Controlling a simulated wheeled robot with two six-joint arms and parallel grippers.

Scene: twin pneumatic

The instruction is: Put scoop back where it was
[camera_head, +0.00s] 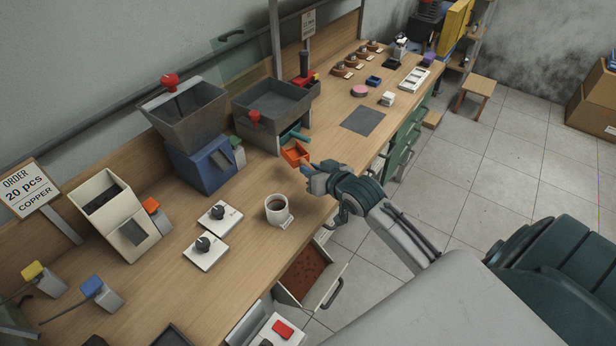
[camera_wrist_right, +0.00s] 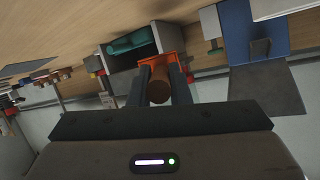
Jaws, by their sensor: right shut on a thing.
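The orange scoop (camera_head: 294,153) shows in the head view near the front of the grey hopper machine. It also shows in the right wrist view (camera_wrist_right: 174,64), with its brown round handle (camera_wrist_right: 158,86) toward me. My right gripper (camera_head: 308,168) is shut on the scoop's handle, with one finger on each side of it in the right wrist view (camera_wrist_right: 158,88). The scoop is close to the tabletop; I cannot tell whether it touches. My left gripper is not in view.
The grey hopper machine (camera_head: 272,106) stands behind the scoop, with a teal part (camera_head: 293,135) beside it. A white mug (camera_head: 279,209) stands on the wooden bench to the left of my gripper. An open drawer (camera_head: 310,275) sticks out below. A dark mat (camera_head: 362,121) lies to the right.

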